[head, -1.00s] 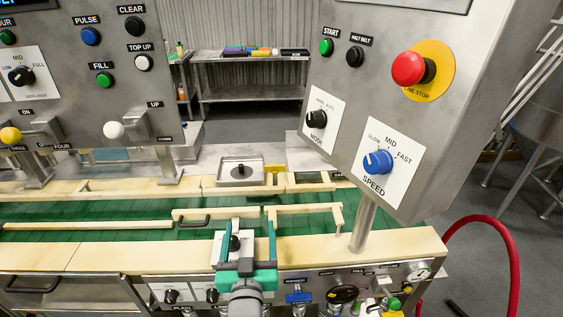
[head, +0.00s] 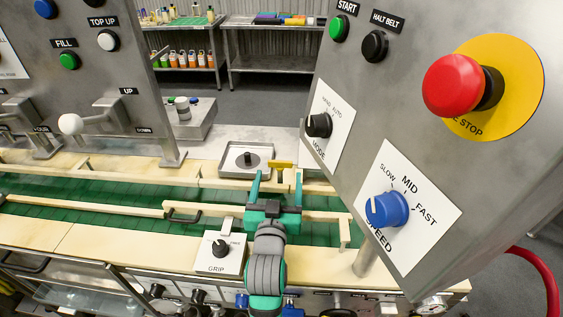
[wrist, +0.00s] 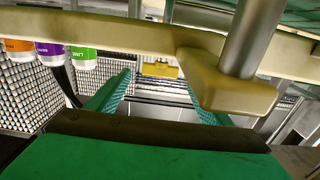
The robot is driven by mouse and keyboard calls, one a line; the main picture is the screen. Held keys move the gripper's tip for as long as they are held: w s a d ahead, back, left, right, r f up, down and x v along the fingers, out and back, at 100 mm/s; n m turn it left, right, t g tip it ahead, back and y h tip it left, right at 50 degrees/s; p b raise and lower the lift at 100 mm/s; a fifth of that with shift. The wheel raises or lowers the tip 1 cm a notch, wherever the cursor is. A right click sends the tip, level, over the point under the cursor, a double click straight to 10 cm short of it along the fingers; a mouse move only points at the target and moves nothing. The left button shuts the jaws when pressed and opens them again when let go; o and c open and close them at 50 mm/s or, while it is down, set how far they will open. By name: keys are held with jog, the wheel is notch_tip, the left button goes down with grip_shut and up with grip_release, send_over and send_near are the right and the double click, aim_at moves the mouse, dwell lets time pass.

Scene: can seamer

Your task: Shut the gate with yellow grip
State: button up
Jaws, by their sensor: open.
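The yellow grip (head: 281,164) is a small T-shaped piece at the far rail of the green conveyor, just right of a square metal tray. It also shows in the wrist view (wrist: 158,70), between the two fingers and beyond their tips. My gripper (head: 276,182) is open and empty, reaching over the belt, with its fingertips pointing at the yellow grip and slightly short of it. The gate's panel is mostly hidden behind my gripper, so I cannot tell how far open it stands.
A cream guide rail with a post (head: 345,232) lies right of my gripper. The slanted control panel (head: 425,130) with a red stop button stands close on the right. The GRIP knob box (head: 219,257) is left of my arm. The square metal tray (head: 233,168) sits behind the belt.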

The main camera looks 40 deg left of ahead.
aim_at(280, 165)
jog(key=x, duration=0.7)
jog(key=shift+a, duration=0.1)
